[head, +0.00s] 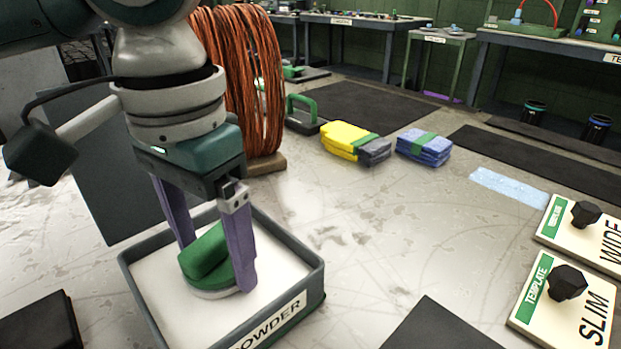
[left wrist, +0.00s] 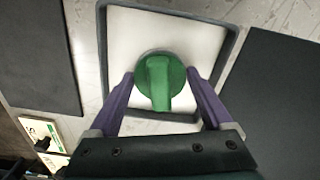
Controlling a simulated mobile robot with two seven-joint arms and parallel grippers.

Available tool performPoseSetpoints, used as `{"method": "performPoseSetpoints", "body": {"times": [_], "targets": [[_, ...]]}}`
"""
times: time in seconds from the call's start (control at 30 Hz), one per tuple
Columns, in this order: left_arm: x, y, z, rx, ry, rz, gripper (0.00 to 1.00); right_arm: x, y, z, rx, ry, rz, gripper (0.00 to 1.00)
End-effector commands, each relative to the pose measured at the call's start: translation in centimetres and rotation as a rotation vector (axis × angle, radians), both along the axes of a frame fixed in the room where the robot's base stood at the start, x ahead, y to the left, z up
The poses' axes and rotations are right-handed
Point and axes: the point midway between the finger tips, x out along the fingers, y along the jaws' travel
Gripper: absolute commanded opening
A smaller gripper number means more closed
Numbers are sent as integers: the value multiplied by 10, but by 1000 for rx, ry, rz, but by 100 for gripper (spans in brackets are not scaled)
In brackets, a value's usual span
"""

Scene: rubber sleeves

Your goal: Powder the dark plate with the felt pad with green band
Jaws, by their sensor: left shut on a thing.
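The felt pad (head: 207,252) is round, with a green top and handle and a pale underside. It stands in the powder tray (head: 322,275), a grey-rimmed tray with a white bed. My left gripper (head: 216,268) points down with its purple fingers shut on the pad's sides. The left wrist view shows the pad (left wrist: 160,100) between the fingertips (left wrist: 160,75), over the white bed. I cannot tell whether its underside touches the powder. A dark plate (head: 440,328) lies flat on the floor right of the tray, partly cut off. My right gripper is not in view.
Two template boards (head: 537,312) (head: 552,229) with black knobs lie at the right. A yellow bundle (head: 345,139), a blue bundle (head: 424,147) and an orange cable reel (head: 262,90) stand farther back.

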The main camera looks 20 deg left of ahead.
Motion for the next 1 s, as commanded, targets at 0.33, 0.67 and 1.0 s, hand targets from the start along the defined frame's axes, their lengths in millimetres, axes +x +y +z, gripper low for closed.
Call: {"method": "performPoseSetpoints", "body": {"times": [0.33, 0.67, 1.0], "targets": [[0, 0, 0, 1, 1, 0, 39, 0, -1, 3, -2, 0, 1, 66], [0, 0, -1, 1, 1, 1, 39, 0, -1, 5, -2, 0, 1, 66], [0, 1, -1, 2, 2, 1, 39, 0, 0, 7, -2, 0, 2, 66]]}}
